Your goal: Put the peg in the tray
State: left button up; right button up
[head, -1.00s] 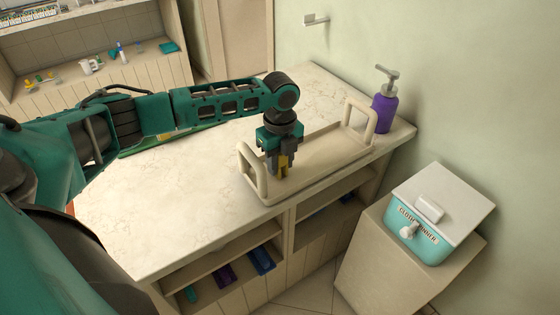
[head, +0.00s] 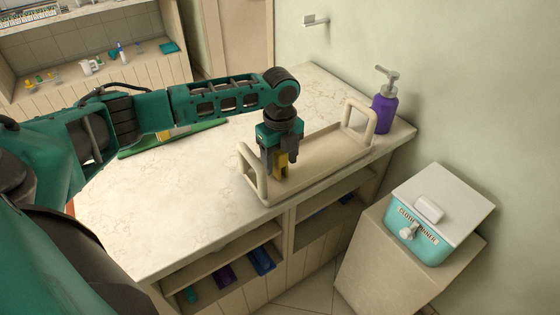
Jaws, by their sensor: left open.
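The tray (head: 340,151) is beige with a raised loop handle at each end and sits on the marble counter. My left gripper (head: 281,166) points down over the tray's near-left end, just inside the left handle. It is open, with its fingers apart on either side of the yellow peg (head: 281,163). The peg is upright and partly hidden by the fingers. Its lower end is at the tray floor, but I cannot tell for certain that it touches. My right gripper is not in view.
A purple pump bottle (head: 384,108) stands at the counter's back right corner. A green board (head: 175,139) lies behind my left arm. A teal box with a white lid (head: 427,216) stands on a lower cabinet at right. The counter (head: 170,205) left of the tray is clear.

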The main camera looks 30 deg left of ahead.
pick_arm(q)
notch_tip(320, 180, up, 11)
jog(key=shift+f+p, duration=0.2)
jog(key=shift+p, duration=0.25)
jog(key=s+d+f+n+t+h, duration=0.2)
jog(key=d+f+n+t+h, duration=0.15)
jog(key=d+f, duration=0.45)
jog(key=s+d+f+n+t+h, duration=0.2)
jog(key=d+f+n, duration=0.2)
jog(key=d, duration=0.7)
jog(key=s+a+f+n+t+y, duration=0.1)
jog(key=s+a+f+n+t, duration=0.1)
jog(key=s+n, duration=0.4)
jog(key=s+a+f+n+t+y, duration=0.2)
jog(key=s+a+f+n+t, duration=0.1)
jog(key=s+f+n, duration=0.3)
jog(key=shift+s+a+f, duration=0.25)
jog(key=shift+s+a, duration=0.35)
jog(key=shift+a, duration=0.15)
